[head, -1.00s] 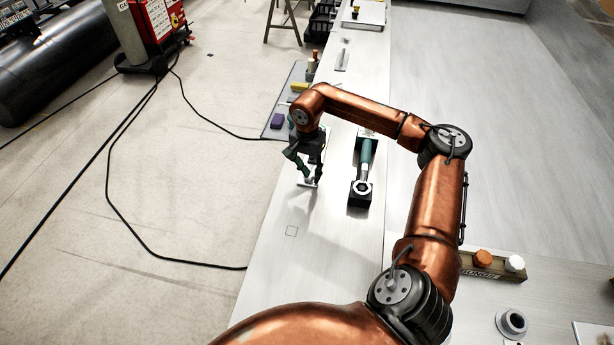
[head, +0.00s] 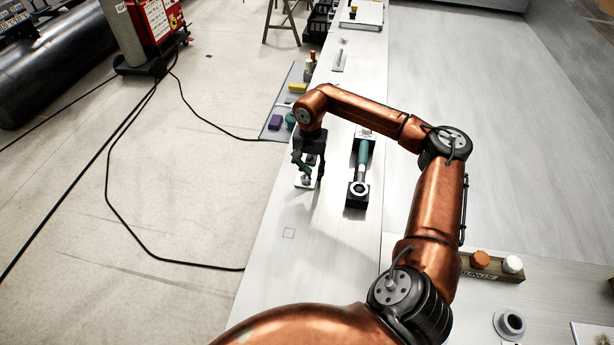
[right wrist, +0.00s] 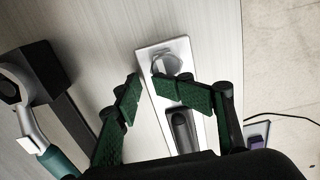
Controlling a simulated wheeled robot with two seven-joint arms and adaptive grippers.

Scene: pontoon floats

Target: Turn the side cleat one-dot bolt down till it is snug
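My right gripper (head: 307,172) points down over a pale plate (head: 299,184) on the bench. In the right wrist view its green-padded fingers (right wrist: 146,84) are partly open, with a narrow gap and nothing held between them. A round silver bolt head (right wrist: 167,64) stands on the plate (right wrist: 148,50) just beyond the fingertips, slightly right of the gap. The right finger overlaps its lower edge. A black elongated part (right wrist: 182,130) lies on the same plate. I cannot make out any dot mark. My left gripper is out of view.
A teal-handled wrench (head: 362,160) rests with its ring end on a black block (head: 357,195), right of the plate. A grey tray (head: 272,128) with purple and yellow blocks lies behind.

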